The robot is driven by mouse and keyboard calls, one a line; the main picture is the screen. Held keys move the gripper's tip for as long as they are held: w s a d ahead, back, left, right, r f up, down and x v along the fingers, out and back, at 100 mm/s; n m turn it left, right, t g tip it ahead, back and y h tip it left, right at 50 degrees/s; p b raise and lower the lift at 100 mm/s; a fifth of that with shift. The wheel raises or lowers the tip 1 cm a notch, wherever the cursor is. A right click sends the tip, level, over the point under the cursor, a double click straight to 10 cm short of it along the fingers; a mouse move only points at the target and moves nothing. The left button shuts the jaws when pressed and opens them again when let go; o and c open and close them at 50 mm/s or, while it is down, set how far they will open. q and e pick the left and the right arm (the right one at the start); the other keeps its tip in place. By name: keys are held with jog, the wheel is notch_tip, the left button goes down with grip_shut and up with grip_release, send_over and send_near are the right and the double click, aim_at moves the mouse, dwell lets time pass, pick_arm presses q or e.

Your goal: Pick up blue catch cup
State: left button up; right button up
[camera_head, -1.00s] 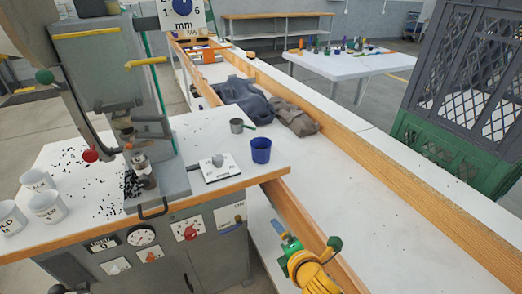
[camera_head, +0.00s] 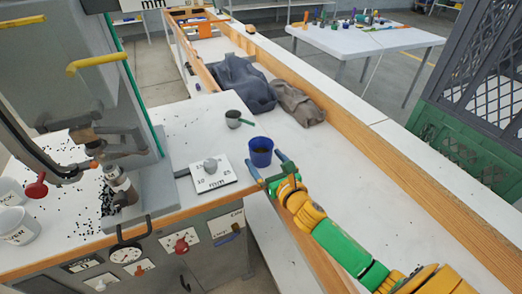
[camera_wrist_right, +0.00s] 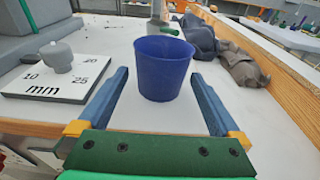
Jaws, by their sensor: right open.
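The blue catch cup (camera_head: 261,150) stands upright near the right corner of the white press table. In the right wrist view the cup (camera_wrist_right: 163,68) sits just ahead of and partly between my right gripper's two blue fingers. My right gripper (camera_head: 268,172) is open, with a finger on each side of the cup's near side. In the right wrist view the gripper (camera_wrist_right: 163,95) shows clear gaps between its fingers and the cup. The cup has some dark content or shadow inside. My left gripper is not in view.
A white gauge block (camera_head: 212,178) with a grey knob lies left of the cup. A metal scoop with a green handle (camera_head: 234,119) is behind it. The press (camera_head: 110,150) stands at left, with white cups (camera_head: 14,226) beside it. Grey cloths (camera_head: 243,85) lie in the wooden-edged trough.

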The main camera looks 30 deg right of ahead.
aim_at(257, 150)
jog(key=w, duration=0.2)
jog(key=w+f, duration=0.1)
jog(key=shift+w+d, duration=0.15)
jog(key=shift+w, duration=0.2)
jog(key=shift+s+r, duration=0.15)
jog(key=shift+s, duration=0.1)
jog(key=c, duration=1.2)
